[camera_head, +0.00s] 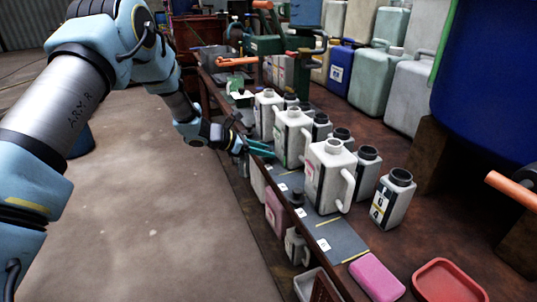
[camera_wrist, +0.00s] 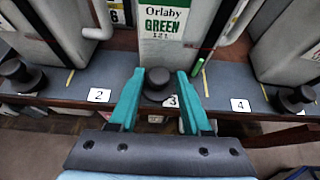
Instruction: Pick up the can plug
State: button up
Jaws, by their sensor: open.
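Black can plugs stand on the dark strip along the bench edge. One black plug (camera_wrist: 157,82) stands near the number 3 label, in front of the white can marked Orlaby GREEN (camera_wrist: 165,22). My gripper (camera_wrist: 160,76) is open, with one teal finger on each side of this plug. Whether the fingers touch it I cannot tell. Another black plug (camera_wrist: 20,74) is at the left by label 2, and another (camera_wrist: 293,98) at the right by label 4. In the head view my gripper (camera_head: 261,148) reaches over the bench edge, and its plug is not clear there.
White cans with handles, such as one (camera_head: 328,178), stand in a row behind the strip (camera_head: 335,238). Smaller black-necked bottles (camera_head: 393,200) stand behind them. A pink block (camera_head: 376,276) and a red tray (camera_head: 447,282) lie at the near end. The floor (camera_head: 150,200) left of the bench is clear.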

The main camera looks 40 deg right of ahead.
jog(key=shift+x, duration=0.9)
jog(key=shift+w, duration=0.1)
grip_shut()
